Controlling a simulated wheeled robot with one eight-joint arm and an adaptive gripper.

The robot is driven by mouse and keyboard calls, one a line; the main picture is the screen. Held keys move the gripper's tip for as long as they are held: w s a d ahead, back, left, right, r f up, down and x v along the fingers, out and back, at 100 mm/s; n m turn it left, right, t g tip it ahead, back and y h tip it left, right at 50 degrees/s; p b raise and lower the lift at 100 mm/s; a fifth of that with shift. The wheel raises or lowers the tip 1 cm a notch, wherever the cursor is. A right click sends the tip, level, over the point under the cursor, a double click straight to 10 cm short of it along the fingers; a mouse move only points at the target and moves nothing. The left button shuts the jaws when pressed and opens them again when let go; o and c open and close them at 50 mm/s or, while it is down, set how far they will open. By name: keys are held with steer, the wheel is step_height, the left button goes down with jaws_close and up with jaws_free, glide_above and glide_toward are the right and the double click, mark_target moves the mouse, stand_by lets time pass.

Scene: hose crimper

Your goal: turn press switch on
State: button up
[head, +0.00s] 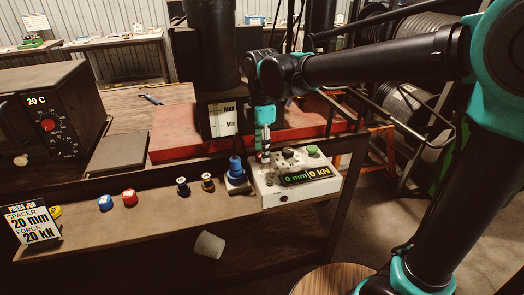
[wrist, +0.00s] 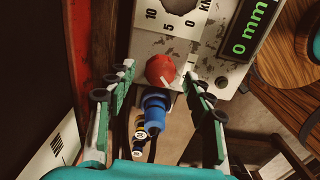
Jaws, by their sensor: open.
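The press control box (head: 298,190) is pale, with a display (head: 306,175) reading "0 mm" and "0 kN". No label naming the switch is readable. My gripper (wrist: 159,76) is open, its fingers on either side of the red knob; I cannot tell whether they touch it. In the head view my gripper (head: 265,150) hangs pointing down over the box's left back part and hides much of the knob area.
A blue fitting (head: 236,168) stands just left of the box and also shows between the fingers (wrist: 155,107). Red press base (head: 190,145) lies behind. Several small caps lie on the bench.

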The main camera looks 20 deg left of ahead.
steer(key=shift+f, duration=0.55)
steer(key=c, duration=1.2)
steer(key=shift+o, duration=0.2)
